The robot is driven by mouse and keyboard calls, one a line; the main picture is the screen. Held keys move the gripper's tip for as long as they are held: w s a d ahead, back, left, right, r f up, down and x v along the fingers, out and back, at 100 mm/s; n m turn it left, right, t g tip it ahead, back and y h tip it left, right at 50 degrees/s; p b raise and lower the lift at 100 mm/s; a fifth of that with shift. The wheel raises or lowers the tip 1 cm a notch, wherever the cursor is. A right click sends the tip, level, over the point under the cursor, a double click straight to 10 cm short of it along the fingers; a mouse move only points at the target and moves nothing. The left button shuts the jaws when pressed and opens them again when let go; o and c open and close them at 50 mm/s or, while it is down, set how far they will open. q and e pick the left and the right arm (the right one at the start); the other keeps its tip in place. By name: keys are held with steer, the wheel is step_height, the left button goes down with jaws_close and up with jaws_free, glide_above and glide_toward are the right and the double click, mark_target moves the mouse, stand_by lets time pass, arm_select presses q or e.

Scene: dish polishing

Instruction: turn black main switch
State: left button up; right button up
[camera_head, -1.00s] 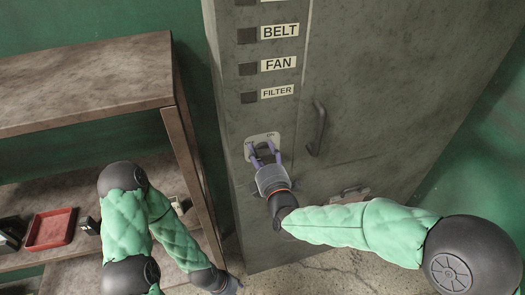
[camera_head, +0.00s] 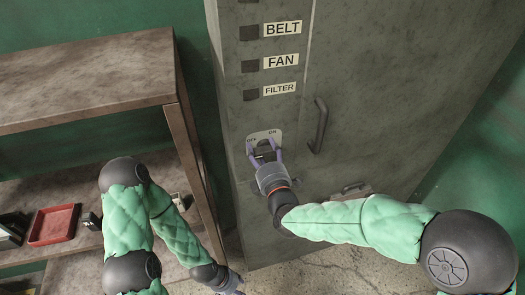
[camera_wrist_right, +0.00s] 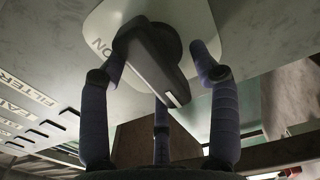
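The black main switch (camera_wrist_right: 152,58) is a rotary handle on a pale plate (camera_head: 265,135) marked OFF at left and ON at right, on the grey cabinet. In the right wrist view, a white line marks the handle's end, which points to the lower right. My right gripper (camera_head: 265,154) is at the switch, its fingers spread around the handle. In the wrist view the right gripper (camera_wrist_right: 158,62) has one fingertip close to the handle on the left, contact unclear, and a gap on the right. My left gripper (camera_head: 233,287) hangs low at the bottom edge, its fingers barely visible.
The cabinet (camera_head: 380,90) has BELT, FAN and FILTER labels (camera_head: 279,88) above the switch and a dark door handle (camera_head: 319,126) to its right. A brown shelf (camera_head: 90,80) stands at left, with a red tray (camera_head: 54,225) on its lower board.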

steer(key=shift+d, duration=0.1)
steer(key=v, duration=1.2)
stand_by(0.4)
steer(key=d+f+m+g+h, duration=0.1)
steer(key=d+f+m+g, duration=0.2)
steer(key=f, duration=0.5)
steer(key=f+m+g, duration=0.3)
steer(key=f+m, duration=0.2)
steer(key=f, duration=0.3)
steer(key=d+f+m+g+h, duration=0.1)
steer(key=d+f+m+g, duration=0.2)
steer(key=f, duration=0.5)
steer(key=s+d+f+m+g, duration=0.2)
steer(key=s+f+m+g, duration=0.5)
steer(key=s+f+m, duration=0.6)
step_height(320, 180, down, 5)
steer(key=shift+s+f+g, duration=0.2)
steer(key=shift+s+g, duration=0.2)
steer(key=shift+s, duration=0.3)
